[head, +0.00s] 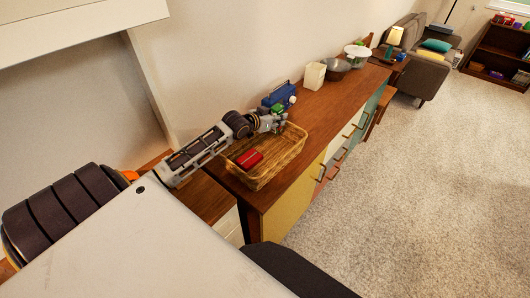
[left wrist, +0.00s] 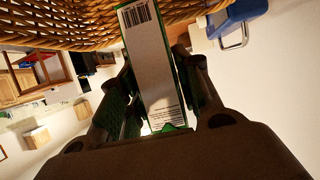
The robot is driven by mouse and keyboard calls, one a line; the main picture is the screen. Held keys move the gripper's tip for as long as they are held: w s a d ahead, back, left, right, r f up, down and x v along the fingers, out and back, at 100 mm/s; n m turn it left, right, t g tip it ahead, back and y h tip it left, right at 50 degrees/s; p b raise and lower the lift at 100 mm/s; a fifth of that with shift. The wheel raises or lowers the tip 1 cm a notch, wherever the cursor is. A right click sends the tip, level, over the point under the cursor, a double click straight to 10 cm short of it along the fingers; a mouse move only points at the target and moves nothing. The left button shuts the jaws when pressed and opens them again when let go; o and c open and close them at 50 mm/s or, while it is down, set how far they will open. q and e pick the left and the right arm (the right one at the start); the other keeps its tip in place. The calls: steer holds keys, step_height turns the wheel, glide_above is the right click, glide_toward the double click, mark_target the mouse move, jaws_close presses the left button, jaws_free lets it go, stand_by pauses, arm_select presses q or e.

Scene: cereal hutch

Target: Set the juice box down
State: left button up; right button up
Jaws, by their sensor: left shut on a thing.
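The juice box (left wrist: 150,70) is a slim carton with a white face, a barcode and green edges. In the left wrist view it stands lengthwise between the two fingers of my left gripper (left wrist: 153,95), which is shut on it. In the head view my left gripper (head: 275,122) is over the far part of the wicker basket (head: 286,157), and a bit of green at its fingers looks like the carton. Whether the carton touches the basket is hidden. My right gripper is not in view.
A red box (head: 249,159) lies in the basket on the long wooden sideboard (head: 325,107). A blue item with a handle (head: 272,99) stands just behind my gripper. Bare wood lies right of the basket.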

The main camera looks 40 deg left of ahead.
mark_target(273, 130)
arm_select(q)
step_height(273, 130, down, 6)
steer(key=shift+f, duration=0.1)
stand_by(0.4)
steer(key=shift+f, duration=0.1)
